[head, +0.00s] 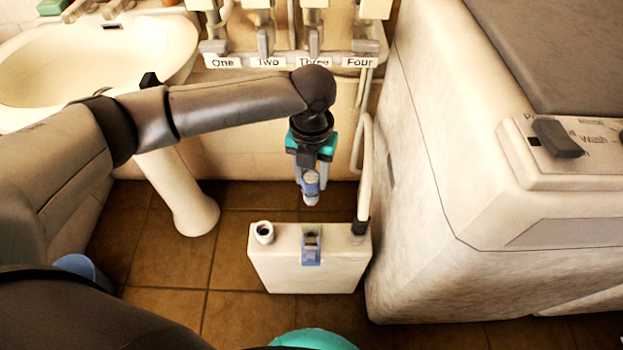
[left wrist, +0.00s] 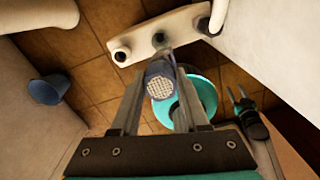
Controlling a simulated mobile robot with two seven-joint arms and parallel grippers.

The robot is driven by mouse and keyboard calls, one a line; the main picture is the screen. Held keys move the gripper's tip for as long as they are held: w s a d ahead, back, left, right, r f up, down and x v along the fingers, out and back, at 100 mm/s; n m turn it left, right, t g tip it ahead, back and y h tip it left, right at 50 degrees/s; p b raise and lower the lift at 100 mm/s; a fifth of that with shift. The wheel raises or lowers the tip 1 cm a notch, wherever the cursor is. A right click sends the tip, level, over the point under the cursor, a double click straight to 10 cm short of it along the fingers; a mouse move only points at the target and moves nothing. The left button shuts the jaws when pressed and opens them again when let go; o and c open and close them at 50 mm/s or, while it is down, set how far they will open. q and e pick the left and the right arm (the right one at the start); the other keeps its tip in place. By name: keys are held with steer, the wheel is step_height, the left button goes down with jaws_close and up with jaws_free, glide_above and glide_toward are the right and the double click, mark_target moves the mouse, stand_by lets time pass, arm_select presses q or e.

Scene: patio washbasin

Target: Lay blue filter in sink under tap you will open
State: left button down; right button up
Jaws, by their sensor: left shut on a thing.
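My left gripper (head: 311,180) is shut on the blue filter (head: 311,197), which hangs below the fingers, above the white tank. In the left wrist view the filter (left wrist: 160,80) shows its pale mesh end between the left fingertips (left wrist: 156,68). The white sink (head: 150,55) stands at the upper left, left of the filter and apart from it. A grey tap (head: 85,8) shows partly at the sink's back edge. My right gripper (left wrist: 238,98) shows at the right of the left wrist view, its two prongs apart and empty.
A white tank (head: 285,272) with a blue fitting (head: 311,249), cap and hose stands on the tiled floor. Valves labelled One to Four (head: 290,60) are on the back wall. A washing machine (head: 460,200) fills the right. A blue bucket (head: 82,268) is at lower left.

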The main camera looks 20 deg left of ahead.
arm_select(q)
steer(key=shift+r, duration=0.4)
arm_select(e)
steer(key=shift+s+d, duration=0.2)
steer(key=shift+s, duration=0.1)
